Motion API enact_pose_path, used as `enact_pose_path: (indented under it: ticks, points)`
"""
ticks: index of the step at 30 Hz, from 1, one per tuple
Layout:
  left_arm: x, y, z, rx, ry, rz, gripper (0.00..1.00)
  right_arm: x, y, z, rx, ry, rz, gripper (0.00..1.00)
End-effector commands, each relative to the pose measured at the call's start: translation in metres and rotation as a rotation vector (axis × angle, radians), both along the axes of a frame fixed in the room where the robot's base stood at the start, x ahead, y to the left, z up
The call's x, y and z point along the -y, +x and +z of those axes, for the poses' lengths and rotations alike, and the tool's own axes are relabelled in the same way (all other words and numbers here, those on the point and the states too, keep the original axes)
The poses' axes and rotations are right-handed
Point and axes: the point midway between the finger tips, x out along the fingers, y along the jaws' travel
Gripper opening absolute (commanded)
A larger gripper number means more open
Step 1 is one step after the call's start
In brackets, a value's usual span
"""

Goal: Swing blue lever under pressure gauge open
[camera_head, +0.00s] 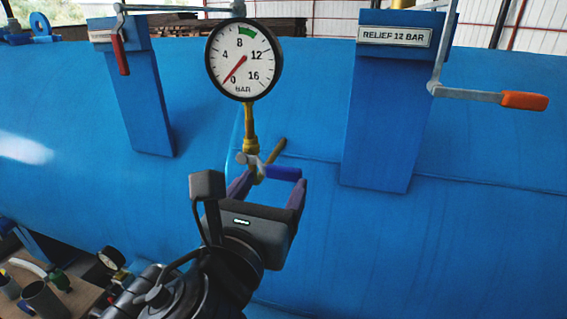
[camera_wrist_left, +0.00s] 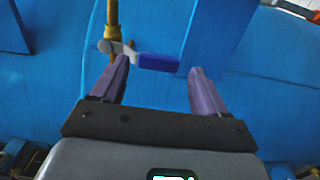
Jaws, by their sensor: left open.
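The blue lever (camera_head: 283,172) sits on a small valve below the round pressure gauge (camera_head: 243,59) and points right, roughly crosswise to the brass pipe (camera_head: 250,130). The gauge needle points near 0. In the left wrist view the lever (camera_wrist_left: 158,62) lies just beyond and between the fingertips, nearer the left finger. My left gripper (camera_head: 268,185) is open, with its purple fingers reaching up toward the lever; it also shows in the left wrist view (camera_wrist_left: 157,75). Nothing is held. I cannot tell whether a finger touches the lever. My right gripper is not in view.
A large blue tank (camera_head: 330,260) fills the background. A block marked RELIEF 12 BAR (camera_head: 385,110) with an orange-handled crank (camera_head: 524,101) stands right. A red-handled lever (camera_head: 120,54) hangs at left. A bench with a smaller gauge (camera_head: 111,258) is at lower left.

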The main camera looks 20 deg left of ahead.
Motion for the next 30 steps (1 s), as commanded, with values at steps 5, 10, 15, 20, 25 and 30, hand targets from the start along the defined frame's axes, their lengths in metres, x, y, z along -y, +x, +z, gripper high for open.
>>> enact_pose_path:
  ticks: [5,10,15,20,25,30]
  points:
    - [-0.004,0.03,-0.001,-0.001,0.002,0.003,0.74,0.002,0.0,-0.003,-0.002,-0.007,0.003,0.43]
    - [-0.006,0.052,-0.001,-0.001,0.0,0.002,0.74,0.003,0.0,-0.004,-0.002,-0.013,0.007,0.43]
    - [-0.006,0.064,-0.002,-0.001,0.0,0.001,0.74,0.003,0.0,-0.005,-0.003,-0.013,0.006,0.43]
    - [-0.007,0.067,-0.001,0.0,-0.001,-0.001,0.74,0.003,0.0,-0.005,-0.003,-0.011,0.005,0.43]
    - [-0.006,0.067,-0.001,-0.001,-0.001,-0.001,0.74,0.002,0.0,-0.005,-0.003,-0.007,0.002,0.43]
    - [-0.006,0.067,-0.001,-0.001,-0.001,-0.001,0.55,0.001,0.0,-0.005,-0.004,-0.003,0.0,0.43]
